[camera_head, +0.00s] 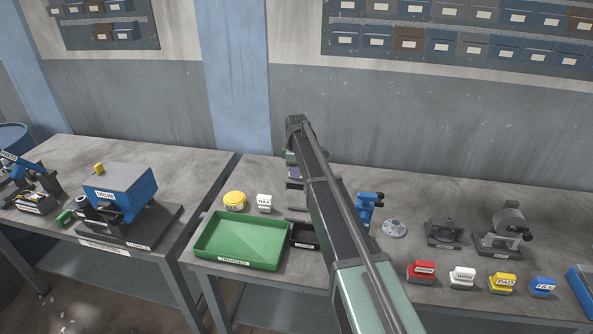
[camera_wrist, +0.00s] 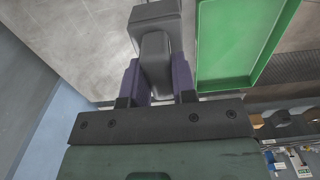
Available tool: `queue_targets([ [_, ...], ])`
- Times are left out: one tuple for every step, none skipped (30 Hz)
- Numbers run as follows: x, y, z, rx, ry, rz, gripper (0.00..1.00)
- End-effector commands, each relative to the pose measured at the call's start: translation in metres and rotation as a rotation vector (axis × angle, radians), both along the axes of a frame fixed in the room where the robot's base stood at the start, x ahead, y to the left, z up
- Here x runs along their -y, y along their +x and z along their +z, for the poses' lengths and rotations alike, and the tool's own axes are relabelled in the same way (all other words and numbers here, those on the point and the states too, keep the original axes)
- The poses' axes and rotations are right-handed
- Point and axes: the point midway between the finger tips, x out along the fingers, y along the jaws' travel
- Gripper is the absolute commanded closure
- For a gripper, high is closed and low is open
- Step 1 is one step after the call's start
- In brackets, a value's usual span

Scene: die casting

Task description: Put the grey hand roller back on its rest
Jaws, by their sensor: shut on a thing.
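My gripper (camera_wrist: 157,72) is shut in the wrist view, its two purple fingers on either side of a grey piece. I take this to be the grey hand roller (camera_wrist: 155,45). A wider blocky grey part of it shows beyond the fingertips. In the head view my gripper (camera_head: 294,174) is mostly hidden by my arm, above the back of the right bench, and the roller cannot be made out. A dark, low, tray-like holder (camera_head: 303,236) stands beside the green tray, partly covered by my arm; I cannot tell whether it is the rest.
The green tray (camera_head: 202,251) lies left of my arm, with a yellow round tub (camera_head: 234,200) and a white WAX block (camera_head: 264,202) behind it. Blue, red, white and yellow items and dark fixtures (camera_head: 443,233) stand to the right. A gap separates the left bench.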

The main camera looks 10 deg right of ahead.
Motion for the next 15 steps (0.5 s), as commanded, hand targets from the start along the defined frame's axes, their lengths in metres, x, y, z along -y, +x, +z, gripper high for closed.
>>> queue_targets([
  [0.000, 0.000, 0.000, -0.001, 0.000, 0.000, 1.00],
  [0.000, 0.000, -0.001, -0.001, 0.000, 0.000, 1.00],
  [0.000, 0.000, -0.002, -0.001, 0.000, 0.000, 1.00],
  [0.000, 0.000, -0.003, -0.001, 0.000, 0.000, 1.00],
  [0.000, 0.000, -0.004, -0.001, 0.000, 0.000, 1.00],
  [0.000, 0.000, -0.006, -0.001, 0.000, 0.000, 1.00],
  [0.000, 0.000, -0.008, -0.001, 0.000, 0.000, 1.00],
  [0.000, 0.000, -0.010, -0.001, 0.000, 0.000, 1.00],
  [0.000, 0.000, -0.013, -0.001, 0.000, 0.000, 1.00],
  [0.000, 0.000, -0.016, -0.001, 0.000, 0.000, 1.00],
  [0.000, 0.000, -0.018, -0.001, 0.000, 0.000, 1.00],
  [0.000, 0.000, -0.022, -0.001, 0.000, 0.000, 1.00],
  [0.000, 0.000, -0.025, -0.001, 0.000, 0.000, 1.00],
  [0.000, 0.000, -0.028, -0.001, 0.000, 0.000, 1.00],
  [0.000, 0.000, -0.032, -0.001, 0.000, 0.000, 1.00],
])
